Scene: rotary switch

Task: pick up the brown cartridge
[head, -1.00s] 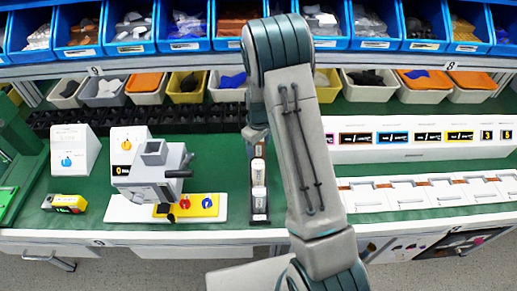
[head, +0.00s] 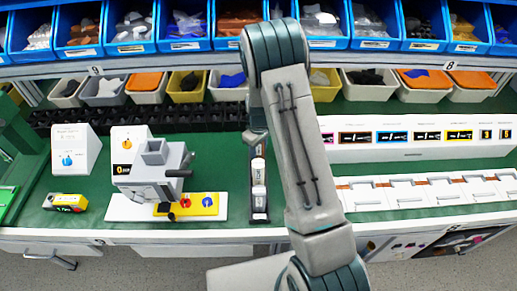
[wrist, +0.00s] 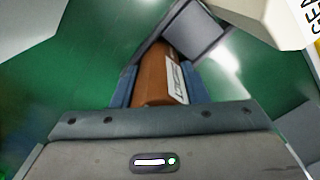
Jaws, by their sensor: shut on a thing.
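The brown cartridge (wrist: 153,80) is a rounded brown body with a white label on its right side, seen in the wrist view. My gripper (wrist: 158,84) has its two blue-grey fingers on either side of the cartridge, shut on it. The cartridge points up and slightly right in the picture. A grey block lies beyond its far end; I cannot tell whether they touch. In the head view the gripper and the cartridge cannot be made out clearly beside my arm.
A white box with lettering (wrist: 290,18) is close at the upper right. In the head view, a grey device (head: 152,172) stands left of my arm and a long white slotted unit (head: 425,190) lies right. Blue bins line the back.

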